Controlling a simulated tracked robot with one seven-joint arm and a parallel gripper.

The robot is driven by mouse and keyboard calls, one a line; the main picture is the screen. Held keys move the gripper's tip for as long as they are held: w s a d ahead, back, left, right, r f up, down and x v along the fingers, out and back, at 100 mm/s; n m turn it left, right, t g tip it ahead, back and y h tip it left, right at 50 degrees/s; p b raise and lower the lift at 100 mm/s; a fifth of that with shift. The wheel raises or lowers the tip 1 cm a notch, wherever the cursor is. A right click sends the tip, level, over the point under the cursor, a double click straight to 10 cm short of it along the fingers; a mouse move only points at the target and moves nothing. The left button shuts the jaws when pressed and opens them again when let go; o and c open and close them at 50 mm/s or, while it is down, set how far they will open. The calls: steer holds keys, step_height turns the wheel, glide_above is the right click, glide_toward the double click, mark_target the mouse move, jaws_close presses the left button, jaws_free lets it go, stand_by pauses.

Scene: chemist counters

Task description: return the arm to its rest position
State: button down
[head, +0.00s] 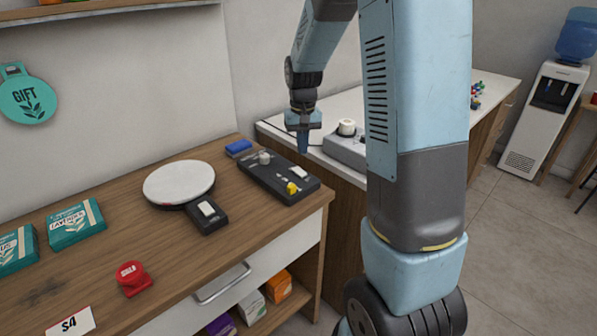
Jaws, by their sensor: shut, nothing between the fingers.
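My arm (420,110) is raised and fills the right middle of the head view. It is light blue with dark grey joints. Its far part bends down behind the upper link, and my gripper (303,146) hangs there pointing down. The fingers are small in this view and look closed, with nothing held. How far the tips are from the counter cannot be told.
The wooden counter (163,245) carries a black panel (262,177) with knobs, a round white plate device (179,182), a blue block (238,147), a red object (132,278) and teal boxes (75,224). A grey device (346,150) stands on the white counter behind. Open floor (520,250) lies right.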

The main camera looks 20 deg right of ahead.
stand_by(0.4)
steer(key=s+a+r+t, duration=0.2)
steer(key=s+r+t, duration=0.1)
steer(key=s+r, duration=0.85)
steer(key=s+r+n+t, duration=0.1)
steer(key=s+r, duration=0.5)
steer(key=s, duration=0.9)
steer(key=shift+s+a+t, duration=0.2)
steer(key=shift+a+t, duration=0.15)
steer(key=shift+t, duration=0.45)
